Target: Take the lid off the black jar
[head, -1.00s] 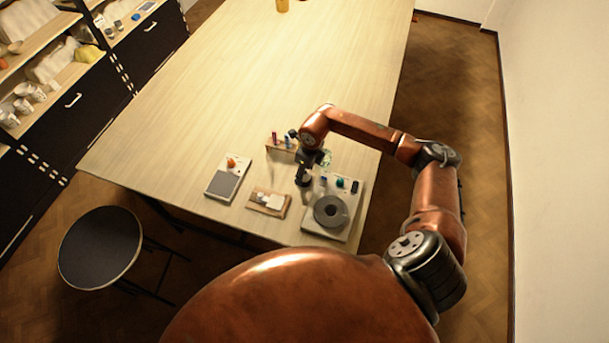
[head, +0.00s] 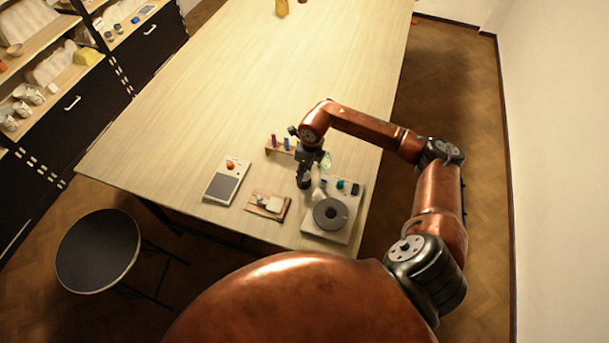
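My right gripper (head: 304,170) comes down from the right arm over the near end of the table. A small dark shape, perhaps the black jar (head: 303,183), shows right at its fingertips. Dark gripper and dark shape merge, so I cannot make out a separate lid, or whether the fingers are open or shut. My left gripper is not in view.
A pale device with a round dark plate (head: 331,226) stands just right of the gripper. A small wooden board (head: 257,209), a grey-topped device (head: 222,187) and a vial rack (head: 272,150) are close by. The far tabletop (head: 270,70) is mostly clear.

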